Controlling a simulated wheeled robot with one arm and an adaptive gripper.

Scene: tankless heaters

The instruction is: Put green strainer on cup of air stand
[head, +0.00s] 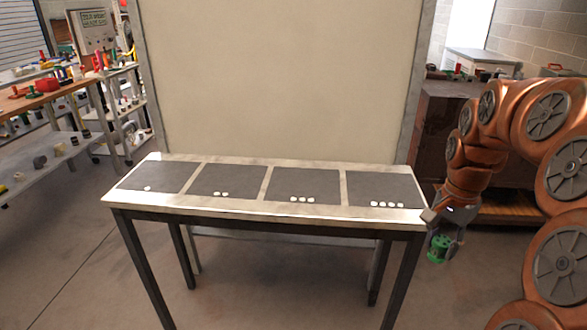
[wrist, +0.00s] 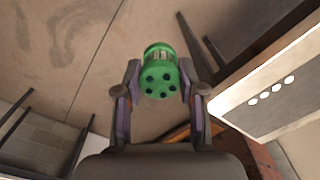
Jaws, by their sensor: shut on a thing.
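The green strainer (head: 438,249) is a small green cylinder with dark holes in its end face. It also shows in the wrist view (wrist: 158,80), where the holed end faces the camera. My gripper (head: 442,236) is shut on it, with one finger on each side of it in the wrist view (wrist: 158,92). It is held in the air, just off the table's right front corner and below the level of its top. I cannot make out a cup of an air stand in either view.
The table (head: 232,209) has dark panels (head: 310,187) marked with white dots, and its top is clear. A large pale board (head: 275,80) stands behind it. Shelves with colourful parts (head: 62,85) are at the left, and a dark cabinet (head: 440,115) is behind at the right.

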